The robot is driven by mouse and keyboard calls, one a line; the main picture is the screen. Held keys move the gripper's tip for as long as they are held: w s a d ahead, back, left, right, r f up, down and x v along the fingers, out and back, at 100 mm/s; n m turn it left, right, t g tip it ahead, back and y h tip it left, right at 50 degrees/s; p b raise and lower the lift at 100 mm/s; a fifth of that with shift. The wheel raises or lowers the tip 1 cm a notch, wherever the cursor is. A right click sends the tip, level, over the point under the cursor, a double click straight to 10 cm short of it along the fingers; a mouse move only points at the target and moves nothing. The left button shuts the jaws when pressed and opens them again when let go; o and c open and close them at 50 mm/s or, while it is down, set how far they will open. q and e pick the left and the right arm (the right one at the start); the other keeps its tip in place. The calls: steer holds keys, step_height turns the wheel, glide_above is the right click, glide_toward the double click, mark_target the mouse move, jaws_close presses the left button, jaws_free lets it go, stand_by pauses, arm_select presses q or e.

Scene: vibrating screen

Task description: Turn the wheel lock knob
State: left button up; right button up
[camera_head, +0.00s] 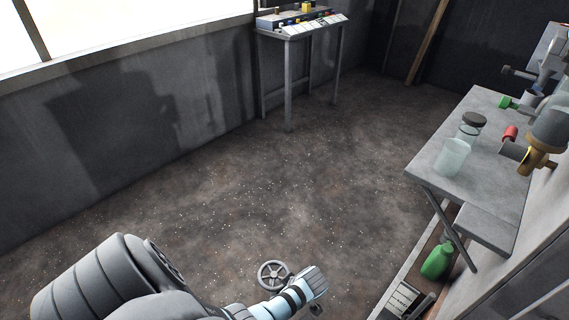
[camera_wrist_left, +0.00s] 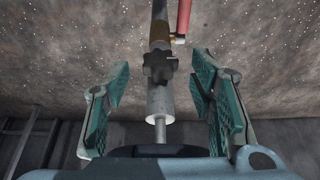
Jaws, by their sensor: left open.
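In the left wrist view my left gripper (camera_wrist_left: 160,62) is open, with a teal-padded finger on each side. A dark, lobed knob (camera_wrist_left: 160,66) sits between the fingers, with a gap on both sides. It is on a shaft with a brass-coloured part above and a pale cylinder (camera_wrist_left: 160,100) below. In the head view a grey spoked handwheel (camera_head: 272,275) is at bottom centre, just left of the end of my left arm. The lobed knob cannot be made out there. My right gripper is not in view.
A red handle (camera_wrist_left: 183,18) rises beside the shaft in the left wrist view. In the head view a metal table (camera_head: 440,165) with jars stands at right, a green bottle (camera_head: 437,262) below it. A control desk (camera_head: 300,28) stands at the back. The floor between is clear.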

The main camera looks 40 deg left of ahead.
arm_select(q)
steer(key=shift+x, duration=0.8)
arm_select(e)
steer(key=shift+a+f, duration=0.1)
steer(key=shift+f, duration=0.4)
arm_select(q)
steer(key=shift+c, duration=0.7)
steer(key=c, duration=1)
steer(key=shift+r, duration=0.1)
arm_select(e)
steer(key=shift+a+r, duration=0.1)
arm_select(q)
steer(key=shift+s, duration=0.1)
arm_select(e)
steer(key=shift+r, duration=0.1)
